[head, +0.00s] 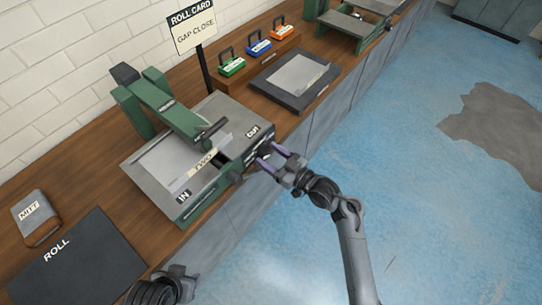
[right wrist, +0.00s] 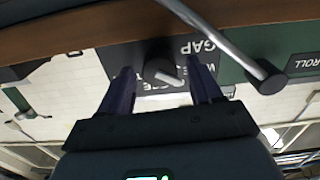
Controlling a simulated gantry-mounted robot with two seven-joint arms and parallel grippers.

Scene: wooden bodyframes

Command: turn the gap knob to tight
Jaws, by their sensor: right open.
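The gap knob (right wrist: 160,70) is a small dark round knob with a pale pointer mark, on a dark plate lettered GAP (right wrist: 203,47) that appears upside down in the right wrist view. The plate's smaller words are partly hidden. The knob is on the front of the green and grey roller machine (head: 185,135). My right gripper (head: 270,156) is open at the machine's front, its two purple fingers on either side of the knob; I cannot tell whether they touch it.
A grey crank rod (right wrist: 225,42) with a dark end crosses close beside the right fingers. A sign reading ROLL CARD, GAP CLOSE (head: 193,28) stands behind the machine. A dark ROLL mat (head: 85,265) and a MITT block (head: 35,216) lie at left. Blue floor (head: 420,150) is open at right.

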